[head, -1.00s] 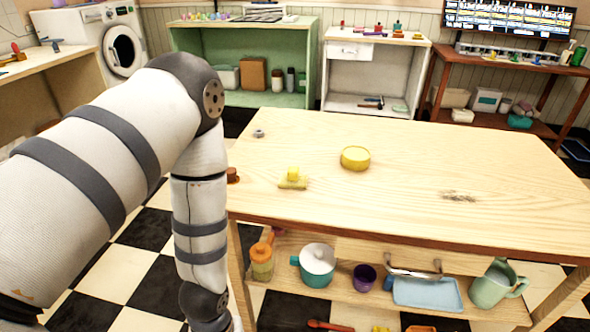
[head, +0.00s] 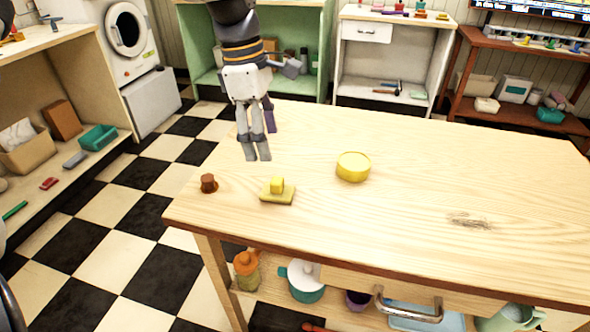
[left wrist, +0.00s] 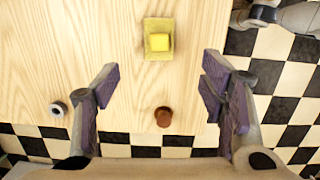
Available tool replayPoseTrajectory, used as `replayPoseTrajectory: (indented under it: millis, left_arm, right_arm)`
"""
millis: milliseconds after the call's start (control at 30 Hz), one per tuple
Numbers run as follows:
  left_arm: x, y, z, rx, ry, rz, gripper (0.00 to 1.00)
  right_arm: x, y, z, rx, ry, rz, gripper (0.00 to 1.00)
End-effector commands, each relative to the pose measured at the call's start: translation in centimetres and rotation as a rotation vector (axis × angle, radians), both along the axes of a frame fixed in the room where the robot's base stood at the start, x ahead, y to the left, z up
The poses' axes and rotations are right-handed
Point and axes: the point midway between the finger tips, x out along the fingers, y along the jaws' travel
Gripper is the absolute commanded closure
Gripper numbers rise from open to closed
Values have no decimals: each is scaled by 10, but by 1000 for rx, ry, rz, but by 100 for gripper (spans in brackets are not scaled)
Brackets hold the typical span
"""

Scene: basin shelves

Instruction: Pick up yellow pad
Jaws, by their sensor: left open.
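The yellow pad (head: 277,190), a flat yellow base with a raised yellow block on top, lies near the table's left front part. It also shows in the left wrist view (left wrist: 158,42), at the top centre, beyond the fingertips. My left gripper (head: 258,148) is above the table's left part, behind the pad in the head view, pointing down and apart from it. In the left wrist view its purple-padded fingers (left wrist: 158,85) are wide apart with nothing between them. My right gripper is not in view.
A brown knob-shaped thing (head: 208,183) stands left of the pad, near the table edge. A round yellow container (head: 353,167) stands to its right. The table (head: 400,215) is clear on the right.

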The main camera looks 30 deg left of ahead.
Motion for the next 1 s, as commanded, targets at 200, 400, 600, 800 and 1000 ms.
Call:
replayPoseTrajectory:
  millis: [200,400,600,800,1000]
  left_arm:
    - [0,-6,-42,-2,11,-2,35]
    - [2,-10,-71,-1,6,-1,35]
    - [7,-16,-109,-1,8,-2,35]
    - [9,-18,-121,0,-2,-4,35]
    - [9,-18,-119,1,-2,-4,51]
  right_arm:
    - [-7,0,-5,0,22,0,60]
    - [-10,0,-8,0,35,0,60]
    - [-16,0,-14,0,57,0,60]
    - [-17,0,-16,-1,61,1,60]
    - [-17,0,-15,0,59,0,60]
